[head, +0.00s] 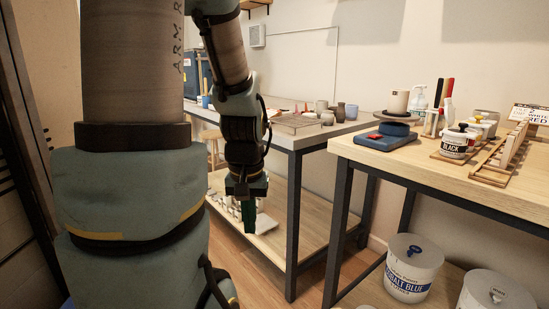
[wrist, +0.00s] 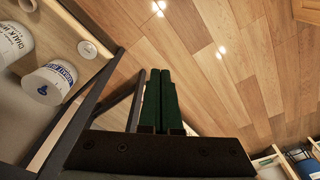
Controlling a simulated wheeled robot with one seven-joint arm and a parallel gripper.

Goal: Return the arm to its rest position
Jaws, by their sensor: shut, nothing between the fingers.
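My gripper (head: 248,214) hangs pointing down at the end of my arm in the head view, in front of the grey-topped table. Its two green fingers are together, and nothing shows between them. In the wrist view the closed fingers (wrist: 159,100) stand out over the wooden floor (wrist: 220,60), clear of any object. My arm is bent, with the forearm coming down from the top of the head view.
A wooden worktable (head: 450,180) with pots and tools stands at the right. Tubs, including a cobalt blue one (head: 412,268), sit on its lower shelf. The grey-topped table (head: 305,140) with a lower shelf (head: 285,245) stands behind my gripper. Open floor lies between.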

